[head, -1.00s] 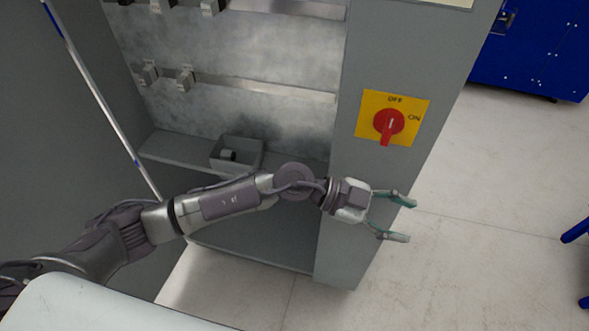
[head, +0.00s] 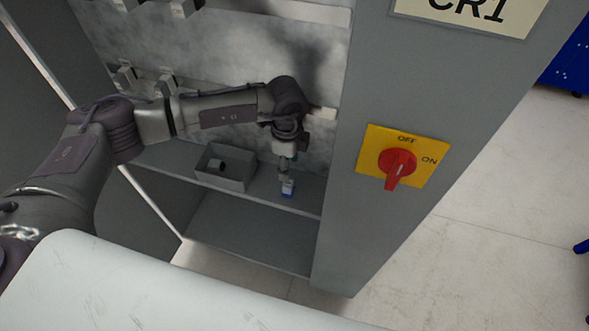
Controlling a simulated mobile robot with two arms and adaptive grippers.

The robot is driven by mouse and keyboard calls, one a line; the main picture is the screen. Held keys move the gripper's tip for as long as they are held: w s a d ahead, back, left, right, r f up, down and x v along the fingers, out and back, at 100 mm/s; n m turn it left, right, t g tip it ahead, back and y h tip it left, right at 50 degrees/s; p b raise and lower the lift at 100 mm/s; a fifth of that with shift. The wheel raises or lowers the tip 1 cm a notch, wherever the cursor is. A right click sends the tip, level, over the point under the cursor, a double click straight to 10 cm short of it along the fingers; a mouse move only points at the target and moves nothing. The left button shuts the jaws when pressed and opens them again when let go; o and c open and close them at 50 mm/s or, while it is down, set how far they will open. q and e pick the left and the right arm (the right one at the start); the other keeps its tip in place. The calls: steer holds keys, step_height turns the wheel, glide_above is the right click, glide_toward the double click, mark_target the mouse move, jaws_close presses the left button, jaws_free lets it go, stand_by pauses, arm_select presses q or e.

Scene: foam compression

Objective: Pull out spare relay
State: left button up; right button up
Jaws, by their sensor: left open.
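The gripper is open. Its fingers are small and partly overlapped in this view, so I cannot tell whether they touch the block. My right gripper is not in view.
Rails with several relay-like modules (head: 124,77) run along the back panel. The cabinet's right post carries a red rotary switch (head: 397,162) on a yellow plate. The shelf's front edge (head: 262,201) is clear.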

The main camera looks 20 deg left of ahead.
mark_target(288, 184)
arm_select(q)
steer(key=shift+w+a, duration=0.1)
steer(key=shift+s+r, duration=0.3)
steer(key=shift+s, duration=0.25)
steer(key=shift+f, duration=0.2)
step_height(288, 184, down, 3)
steer(key=b, duration=0.2)
steer(key=shift+w+f+b, duration=0.1)
steer(key=shift+b, duration=0.25)
step_height(288, 184, down, 5)
steer(key=b, duration=0.3)
steer(key=shift+f+b, duration=0.3)
steer(key=shift+b, duration=0.1)
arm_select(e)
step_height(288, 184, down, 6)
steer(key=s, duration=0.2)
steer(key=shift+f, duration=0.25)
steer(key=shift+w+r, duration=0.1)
